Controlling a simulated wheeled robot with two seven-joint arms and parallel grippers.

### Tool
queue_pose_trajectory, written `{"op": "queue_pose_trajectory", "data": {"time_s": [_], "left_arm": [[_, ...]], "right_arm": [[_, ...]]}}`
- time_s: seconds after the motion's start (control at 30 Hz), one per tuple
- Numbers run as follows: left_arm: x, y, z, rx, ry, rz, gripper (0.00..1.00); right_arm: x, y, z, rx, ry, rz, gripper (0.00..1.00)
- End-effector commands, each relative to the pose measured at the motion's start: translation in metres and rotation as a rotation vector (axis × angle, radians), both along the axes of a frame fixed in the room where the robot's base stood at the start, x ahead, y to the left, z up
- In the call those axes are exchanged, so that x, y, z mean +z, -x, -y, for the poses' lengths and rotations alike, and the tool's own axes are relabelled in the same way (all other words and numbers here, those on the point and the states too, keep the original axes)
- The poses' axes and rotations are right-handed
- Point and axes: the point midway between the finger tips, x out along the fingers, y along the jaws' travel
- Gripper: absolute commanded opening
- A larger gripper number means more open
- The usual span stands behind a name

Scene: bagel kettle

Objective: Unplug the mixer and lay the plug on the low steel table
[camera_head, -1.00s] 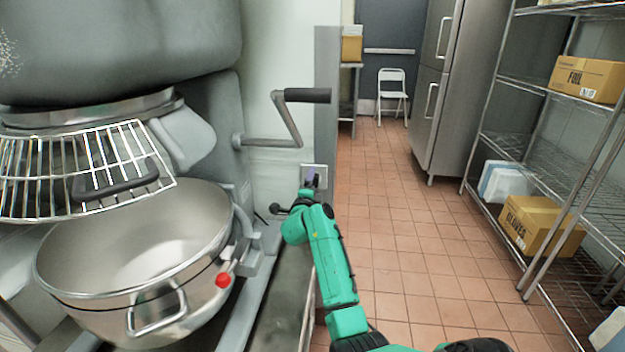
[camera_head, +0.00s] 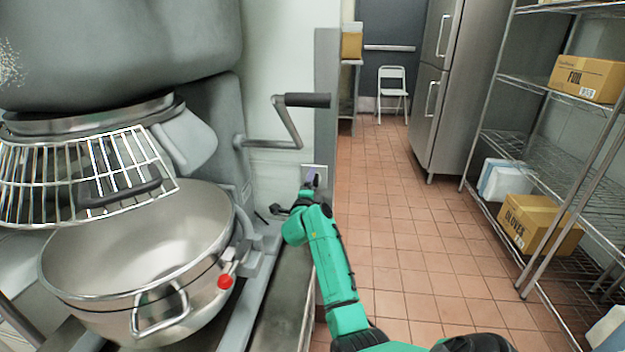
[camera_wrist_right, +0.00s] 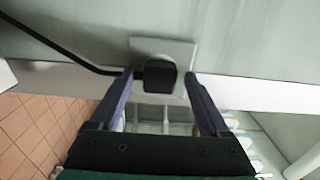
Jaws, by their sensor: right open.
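The mixer (camera_head: 120,45) with its steel bowl (camera_head: 150,240) and wire guard stands at the left of the head view. The black plug (camera_wrist_right: 159,74) sits at the wall outlet (camera_wrist_right: 165,47) in the right wrist view, with its cord running off left. The outlet plate also shows in the head view (camera_head: 315,170). My right gripper (camera_wrist_right: 159,76) is open, one finger on each side of the plug; I cannot tell whether they touch it. The low steel table (camera_head: 282,300) lies left of my green right arm. My left gripper is not in view.
A crank handle (camera_head: 292,120) juts from the mixer above the outlet. A wall edge (camera_head: 326,110) stands right of the outlet. Wire shelving (camera_head: 545,150) with boxes is at the right. The tiled floor (camera_head: 400,210) between is clear.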

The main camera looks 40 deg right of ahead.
Motion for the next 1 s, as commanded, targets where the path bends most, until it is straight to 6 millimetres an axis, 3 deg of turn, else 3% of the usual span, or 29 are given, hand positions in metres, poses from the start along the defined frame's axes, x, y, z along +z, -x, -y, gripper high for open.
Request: {"op": "queue_pose_trajectory", "data": {"time_s": [0.27, 0.3, 0.5, 1.0], "left_arm": [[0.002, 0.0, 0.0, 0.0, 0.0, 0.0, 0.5], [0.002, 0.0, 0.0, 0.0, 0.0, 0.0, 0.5], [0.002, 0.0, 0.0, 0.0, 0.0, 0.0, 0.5], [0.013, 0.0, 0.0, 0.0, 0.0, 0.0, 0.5]], "right_arm": [[0.0, 0.0, 0.0, 0.001, 0.0, 0.0, 0.8], [0.0, 0.0, 0.0, 0.001, 0.0, 0.0, 0.72], [0.0, 0.0, 0.0, 0.001, 0.0, 0.0, 0.0], [0.001, 0.007, -0.01, 0.002, 0.001, -0.001, 0.0]]}}
